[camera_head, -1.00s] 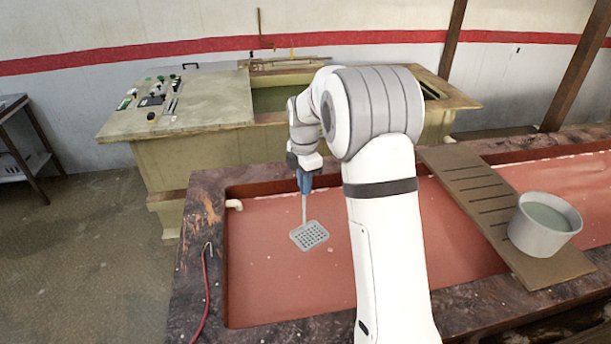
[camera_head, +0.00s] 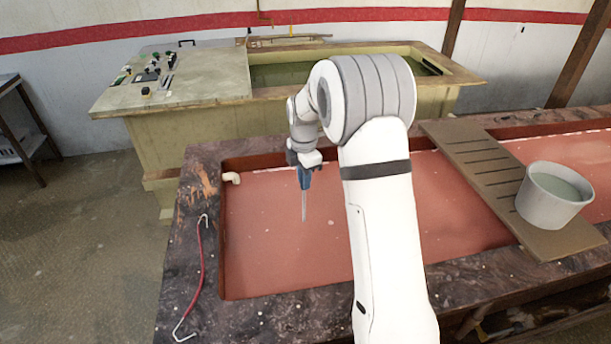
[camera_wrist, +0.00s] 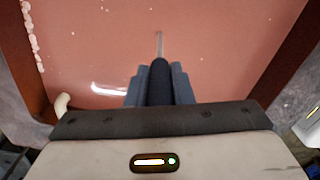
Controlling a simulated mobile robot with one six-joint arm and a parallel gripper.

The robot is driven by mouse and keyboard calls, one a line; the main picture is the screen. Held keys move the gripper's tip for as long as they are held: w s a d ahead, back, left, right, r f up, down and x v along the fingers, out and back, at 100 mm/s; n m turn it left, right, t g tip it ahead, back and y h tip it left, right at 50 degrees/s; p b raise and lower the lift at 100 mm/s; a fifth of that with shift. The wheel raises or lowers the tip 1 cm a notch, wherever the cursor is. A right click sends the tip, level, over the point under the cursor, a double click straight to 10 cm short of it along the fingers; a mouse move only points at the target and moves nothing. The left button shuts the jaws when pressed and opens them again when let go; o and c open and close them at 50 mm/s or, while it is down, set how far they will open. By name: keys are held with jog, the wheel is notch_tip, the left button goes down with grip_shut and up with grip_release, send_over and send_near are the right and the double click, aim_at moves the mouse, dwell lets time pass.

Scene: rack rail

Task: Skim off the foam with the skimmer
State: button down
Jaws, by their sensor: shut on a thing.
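My gripper (camera_head: 305,178) is shut on the skimmer's handle and holds it upright over the vat, left of my arm. The skimmer's thin grey shaft (camera_head: 304,210) points down into the red liquid. Its perforated head does not show in either view, seemingly under the opaque surface. In the wrist view, the dark handle (camera_wrist: 159,82) sits between the two fingers and the shaft (camera_wrist: 159,45) runs ahead of it. The red liquid (camera_head: 265,250) carries scattered white specks. Pale foam clumps (camera_wrist: 33,40) line one wall in the wrist view.
A grey bucket (camera_head: 543,212) with liquid stands on a slotted brown board (camera_head: 470,165) across the vat at right. A white spout (camera_head: 231,178) sticks out at the vat's left wall. A red cord with hooks (camera_head: 201,275) lies on the left rim. A greenish tank stands behind.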

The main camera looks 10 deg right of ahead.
jog(key=s+d, duration=0.3)
jog(key=d, duration=0.9)
jog(key=s+d+b, duration=0.1)
jog(key=s+d, duration=0.3)
jog(key=d, duration=0.8)
dwell(1.3)
jog(key=shift+r, duration=0.1)
notch_tip(320, 180, up, 14)
jog(key=p, duration=0.9)
jog(key=shift+r, duration=0.1)
dwell(2.6)
